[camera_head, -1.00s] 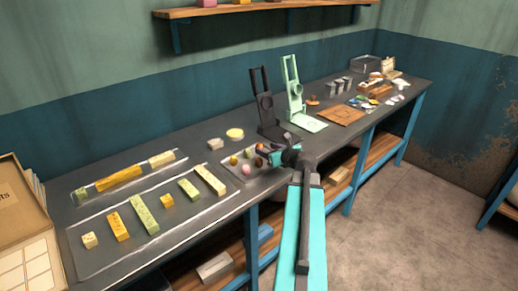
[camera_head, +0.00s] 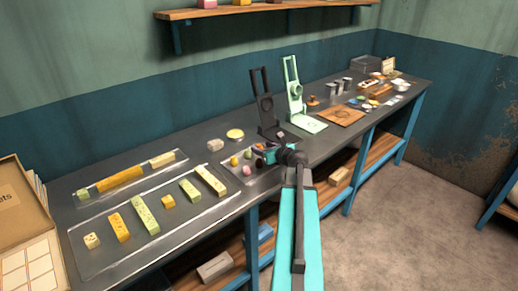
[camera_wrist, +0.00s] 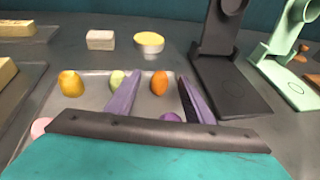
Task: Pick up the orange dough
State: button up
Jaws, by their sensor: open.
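The orange dough (camera_wrist: 159,82) is a small egg-shaped lump standing on a grey tray (camera_wrist: 97,88). In the wrist view it shows between the two purple fingers of my gripper (camera_wrist: 160,75), nearer their far tips, and I see gaps on both sides. My gripper is open and holds nothing. In the head view my gripper (camera_head: 268,154) is over the right side of the tray and partly hides what is there.
On the same tray are yellow-orange (camera_wrist: 71,83), green (camera_wrist: 116,79), purple (camera_wrist: 170,117) and pink (camera_wrist: 40,126) doughs. The purple one is partly hidden by my gripper. A black press (camera_wrist: 228,75) and a green press (camera_wrist: 285,75) stand to the right.

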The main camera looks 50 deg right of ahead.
jog(key=shift+w+d+f, duration=0.2)
jog(key=shift+w+f, duration=0.05)
jog(key=shift+w, duration=0.4)
jog(key=c, duration=1.1)
